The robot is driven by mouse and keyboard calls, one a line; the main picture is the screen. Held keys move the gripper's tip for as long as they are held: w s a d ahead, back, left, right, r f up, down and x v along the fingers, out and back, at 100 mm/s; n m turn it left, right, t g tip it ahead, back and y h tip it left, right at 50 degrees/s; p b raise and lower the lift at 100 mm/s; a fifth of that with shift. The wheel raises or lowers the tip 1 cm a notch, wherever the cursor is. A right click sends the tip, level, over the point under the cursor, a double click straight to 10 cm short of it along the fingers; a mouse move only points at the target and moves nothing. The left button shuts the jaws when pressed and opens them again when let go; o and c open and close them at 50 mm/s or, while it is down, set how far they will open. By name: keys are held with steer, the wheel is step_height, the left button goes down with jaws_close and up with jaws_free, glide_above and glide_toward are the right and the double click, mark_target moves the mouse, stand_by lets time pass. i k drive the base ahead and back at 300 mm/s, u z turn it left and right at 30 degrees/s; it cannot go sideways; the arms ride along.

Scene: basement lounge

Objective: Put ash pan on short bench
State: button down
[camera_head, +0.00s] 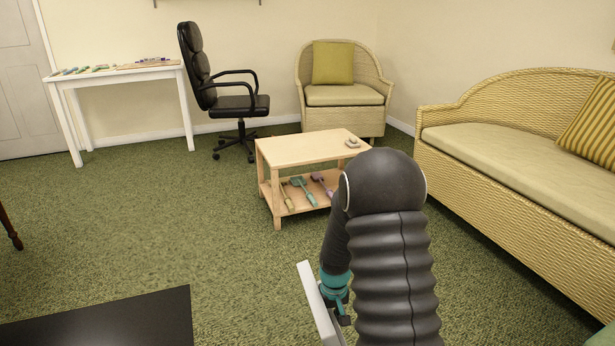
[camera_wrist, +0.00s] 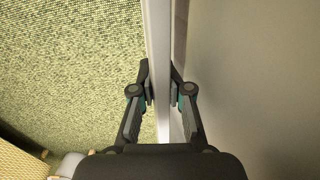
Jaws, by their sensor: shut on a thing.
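My gripper (camera_head: 338,308) is low in front of my arm in the head view, and it also shows in the wrist view (camera_wrist: 163,92). It is shut on the rim of a pale grey-white flat-sided thing, taken to be the ash pan (camera_head: 312,292). The pan's rim (camera_wrist: 157,40) runs between the fingers in the wrist view, with a broad grey face to the right. The pan is tilted on edge, and my arm hides part of it. A low dark flat top (camera_head: 110,322) stands at the lower left, apart from the pan; I cannot tell whether it is the short bench.
A low wooden two-tier table (camera_head: 300,150) stands ahead with tools on its lower shelf. A wicker sofa (camera_head: 500,190) is on the right. A black office chair (camera_head: 240,103), white desk (camera_head: 120,74) and wicker armchair (camera_head: 345,95) stand behind. Green carpet is clear at left centre.

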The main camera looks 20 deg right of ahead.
mark_target(302, 149)
steer(key=i, duration=1.85)
steer(key=u, duration=1.85)
steer(key=i, duration=1.15)
steer(key=z, duration=3.4)
